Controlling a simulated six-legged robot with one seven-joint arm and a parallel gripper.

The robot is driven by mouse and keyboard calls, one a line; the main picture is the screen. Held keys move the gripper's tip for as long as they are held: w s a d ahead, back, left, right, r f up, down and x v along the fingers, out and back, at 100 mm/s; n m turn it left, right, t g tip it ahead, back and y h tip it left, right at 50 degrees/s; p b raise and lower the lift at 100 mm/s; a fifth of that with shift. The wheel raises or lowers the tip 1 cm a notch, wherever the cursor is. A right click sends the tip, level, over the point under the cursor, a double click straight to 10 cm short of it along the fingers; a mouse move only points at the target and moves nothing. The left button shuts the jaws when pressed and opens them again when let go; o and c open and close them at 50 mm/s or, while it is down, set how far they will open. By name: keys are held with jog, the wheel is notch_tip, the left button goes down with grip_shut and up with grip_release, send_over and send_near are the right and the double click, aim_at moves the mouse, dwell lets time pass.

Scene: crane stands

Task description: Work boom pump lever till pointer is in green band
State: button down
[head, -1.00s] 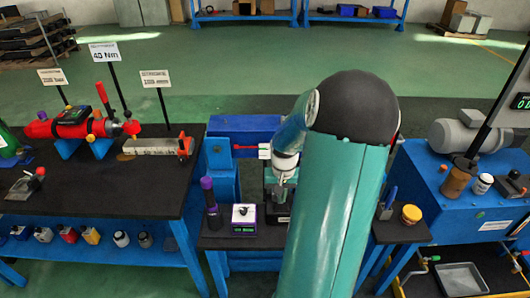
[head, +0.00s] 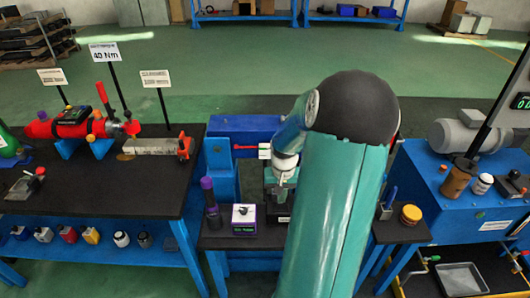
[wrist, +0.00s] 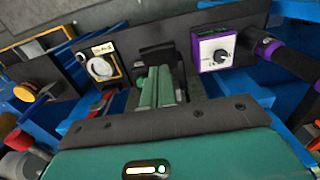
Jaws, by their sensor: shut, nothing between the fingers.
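My gripper (wrist: 157,82) shows in the wrist view as two pale green fingers side by side, shut and empty. In the head view it points down (head: 280,192) behind my arm, over a small dark bench. A black block (wrist: 156,54) lies just beyond the fingertips; I cannot tell if they touch. A round white dial (wrist: 101,67) in a yellow frame is left of the fingers; its pointer and any green band are too small to read. A red rod (head: 246,147) with a white block lies by the blue beam (head: 238,124). I cannot pick out the pump lever for certain.
A purple-edged box with a black knob (head: 244,213) and a purple-topped black cylinder (head: 211,200) stand left of the gripper. A yellow-lidded jar (head: 411,214) stands right. A dark-topped table (head: 100,190) is at left, a blue bench (head: 470,205) at right.

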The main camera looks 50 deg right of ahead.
jog(key=shift+f, duration=0.1)
jog(key=shift+f, duration=4.7)
jog(key=shift+r, duration=4.85)
